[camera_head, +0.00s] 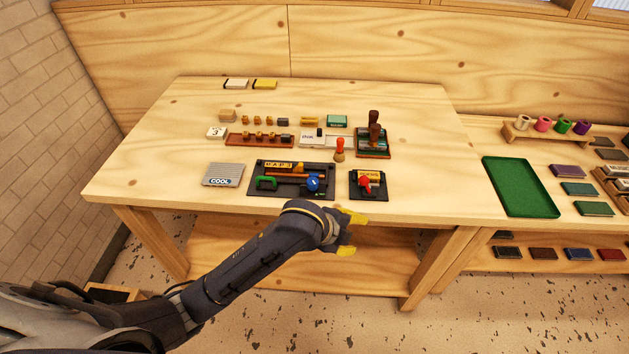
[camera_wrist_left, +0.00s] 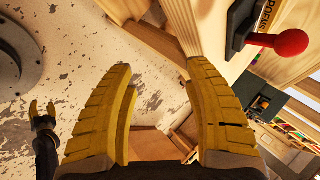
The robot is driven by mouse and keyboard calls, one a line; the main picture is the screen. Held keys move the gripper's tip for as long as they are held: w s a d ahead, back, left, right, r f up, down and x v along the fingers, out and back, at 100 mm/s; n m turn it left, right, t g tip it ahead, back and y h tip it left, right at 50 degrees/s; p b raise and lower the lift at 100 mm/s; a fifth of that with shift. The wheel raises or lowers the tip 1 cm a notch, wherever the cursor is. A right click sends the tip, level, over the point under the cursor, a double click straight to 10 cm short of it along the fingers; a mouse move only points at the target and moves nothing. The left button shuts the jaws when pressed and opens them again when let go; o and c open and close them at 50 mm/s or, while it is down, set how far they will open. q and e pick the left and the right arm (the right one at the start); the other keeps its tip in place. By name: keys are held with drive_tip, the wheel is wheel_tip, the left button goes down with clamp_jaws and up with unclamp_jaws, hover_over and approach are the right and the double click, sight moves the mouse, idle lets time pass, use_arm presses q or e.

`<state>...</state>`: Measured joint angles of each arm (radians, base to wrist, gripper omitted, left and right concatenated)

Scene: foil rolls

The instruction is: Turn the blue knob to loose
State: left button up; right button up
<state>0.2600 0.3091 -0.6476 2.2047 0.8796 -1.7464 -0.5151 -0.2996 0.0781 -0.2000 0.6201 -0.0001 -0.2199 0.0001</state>
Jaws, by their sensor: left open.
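The blue knob (camera_head: 313,184) sits at the right end of a dark panel (camera_head: 250,187) near the front edge of the table. Its marking is too small to read. The blue knob does not show there. My right gripper (camera_wrist_left: 42,115) appears small at the left of that view.
A second dark panel with a red knob (camera_head: 365,183) stands right of the first; a red ball (camera_wrist_left: 291,43) shows close by in the wrist view. A grey COOL plate (camera_head: 223,175) lies left. Stamps and small blocks stand behind. A green tray (camera_head: 520,187) is farther right.

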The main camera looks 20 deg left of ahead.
use_arm(q)
wheel_tip(320, 180, up, 3)
drive_tip(key=w+d+m+g, duration=0.2)
drive_tip(key=d+m, duration=0.1)
drive_tip(key=m, duration=0.2)
wheel_tip(320, 180, up, 20)
drive_tip(key=m+g+y, duration=0.5)
drive_tip(key=m, duration=0.5)
hover_over(312, 180)
wheel_tip(312, 180, down, 17)
drive_tip(key=shift+o, duration=0.2)
drive_tip(key=shift+d, duration=0.1)
clamp_jaws()
